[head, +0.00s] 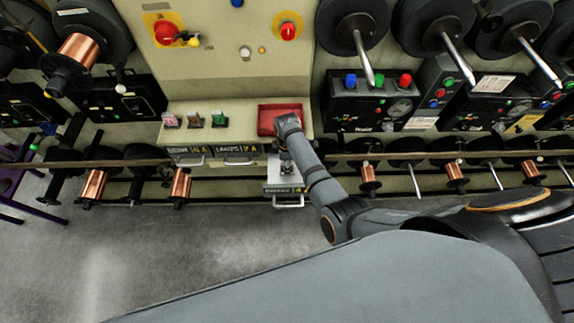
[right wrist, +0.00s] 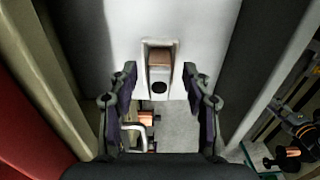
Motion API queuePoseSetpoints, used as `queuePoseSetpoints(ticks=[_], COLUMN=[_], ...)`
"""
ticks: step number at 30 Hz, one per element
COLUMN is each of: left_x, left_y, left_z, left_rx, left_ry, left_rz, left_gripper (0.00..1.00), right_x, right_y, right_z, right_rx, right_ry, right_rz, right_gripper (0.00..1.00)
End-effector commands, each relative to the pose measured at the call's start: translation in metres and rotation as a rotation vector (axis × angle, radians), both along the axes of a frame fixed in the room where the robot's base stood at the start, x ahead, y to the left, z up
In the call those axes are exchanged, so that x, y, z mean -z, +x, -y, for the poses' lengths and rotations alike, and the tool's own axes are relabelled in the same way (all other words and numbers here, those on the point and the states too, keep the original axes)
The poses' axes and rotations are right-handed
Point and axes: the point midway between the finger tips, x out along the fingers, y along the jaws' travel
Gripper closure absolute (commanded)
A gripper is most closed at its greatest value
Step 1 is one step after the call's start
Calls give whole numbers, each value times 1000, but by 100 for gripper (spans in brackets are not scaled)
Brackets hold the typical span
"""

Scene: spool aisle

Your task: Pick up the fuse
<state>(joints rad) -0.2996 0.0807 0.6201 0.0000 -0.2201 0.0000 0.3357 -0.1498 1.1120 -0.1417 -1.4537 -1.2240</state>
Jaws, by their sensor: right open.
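My right gripper (head: 286,163) points down over a pulled-out drawer (head: 287,188) in the head view. In the right wrist view my right gripper (right wrist: 160,74) is open, its two fingers apart with nothing between them held. Between and beyond the fingertips, a small tan block (right wrist: 160,60) sits in a narrow pale recess, with a dark round spot just below it. This block may be the fuse, but I cannot tell for certain. The gripper hides most of the drawer's inside in the head view. My left gripper is out of view.
A red tray (head: 268,122) lies on the cream counter (head: 243,128) behind the drawer. Two shut drawers (head: 187,152) are left of the open one. Copper spools and a long rail flank both sides. Grey floor in front is clear.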

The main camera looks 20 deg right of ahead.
Motion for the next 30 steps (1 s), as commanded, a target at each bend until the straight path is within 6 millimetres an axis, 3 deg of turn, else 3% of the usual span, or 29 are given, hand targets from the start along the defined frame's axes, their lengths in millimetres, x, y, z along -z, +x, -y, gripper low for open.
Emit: queuePoseSetpoints(ticks=[7,17,30], left_x=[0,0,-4], left_y=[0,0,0], left_z=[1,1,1], left_rx=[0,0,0], left_ry=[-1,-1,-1], left_rz=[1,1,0], left_gripper=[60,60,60], right_x=[1,1,-3], right_y=[0,0,1], right_z=[0,0,0], right_rx=[0,0,1], right_ry=[0,0,-1], right_rz=[1,1,2], right_gripper=[54,98,100])
